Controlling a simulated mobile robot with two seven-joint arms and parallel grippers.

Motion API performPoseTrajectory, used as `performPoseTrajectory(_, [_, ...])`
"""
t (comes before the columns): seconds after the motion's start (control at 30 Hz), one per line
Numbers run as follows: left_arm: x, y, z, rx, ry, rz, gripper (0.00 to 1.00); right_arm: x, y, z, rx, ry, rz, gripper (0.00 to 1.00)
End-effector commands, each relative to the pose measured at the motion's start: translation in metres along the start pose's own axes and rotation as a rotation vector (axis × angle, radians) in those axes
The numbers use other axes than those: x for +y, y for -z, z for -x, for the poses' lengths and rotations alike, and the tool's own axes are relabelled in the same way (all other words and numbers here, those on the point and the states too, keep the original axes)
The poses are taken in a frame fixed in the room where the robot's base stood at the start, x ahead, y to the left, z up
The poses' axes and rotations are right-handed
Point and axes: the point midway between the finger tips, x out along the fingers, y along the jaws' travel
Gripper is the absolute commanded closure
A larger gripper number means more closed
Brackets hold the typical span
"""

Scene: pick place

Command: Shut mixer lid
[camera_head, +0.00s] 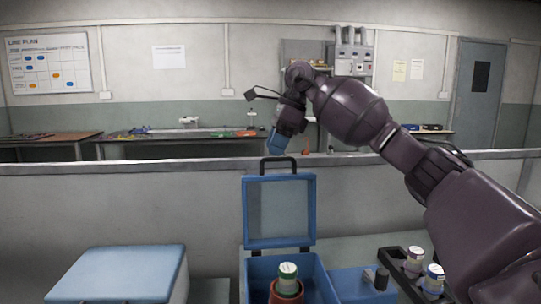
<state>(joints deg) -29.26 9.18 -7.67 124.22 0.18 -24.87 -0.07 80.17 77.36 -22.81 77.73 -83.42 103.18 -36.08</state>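The mixer is a blue box (318,285) at the bottom centre. Its blue-framed lid (247,212) stands open and upright at the back, with a black handle (278,160) on its top edge. My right arm reaches in from the right. My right gripper (277,143), with blue fingertips, points down just above the lid's handle; I cannot tell whether they touch. The gap between its fingers does not show clearly. My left gripper is not in view.
A closed pale-blue-topped box (120,273) stands at the left. A dark rack (403,277) with white-labelled jars (434,277) stands right of the mixer, beside a dark handle-like part (376,277). A low grey wall (100,208) runs behind; benches lie beyond it.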

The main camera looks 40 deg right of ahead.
Motion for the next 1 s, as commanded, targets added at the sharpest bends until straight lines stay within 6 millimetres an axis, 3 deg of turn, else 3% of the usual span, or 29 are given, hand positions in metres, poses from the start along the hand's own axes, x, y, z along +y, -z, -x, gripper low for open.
performPoseTrajectory(0.2, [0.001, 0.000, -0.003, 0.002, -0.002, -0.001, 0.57, 0.000, 0.000, -0.019, 0.000, 0.000, 0.000, 0.62])
performPoseTrajectory(0.53, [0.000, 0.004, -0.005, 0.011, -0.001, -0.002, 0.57, 0.000, -0.001, -0.021, -0.001, 0.001, 0.001, 0.62])
performPoseTrajectory(0.57, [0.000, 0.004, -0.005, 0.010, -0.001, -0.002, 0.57, 0.000, -0.001, -0.021, -0.001, 0.001, 0.001, 0.63])
performPoseTrajectory(0.8, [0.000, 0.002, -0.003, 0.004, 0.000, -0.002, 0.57, 0.000, -0.001, -0.021, -0.001, 0.001, 0.001, 1.00])
performPoseTrajectory(1.0, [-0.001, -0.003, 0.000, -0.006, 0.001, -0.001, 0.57, 0.000, 0.000, -0.021, -0.001, 0.001, 0.001, 1.00])
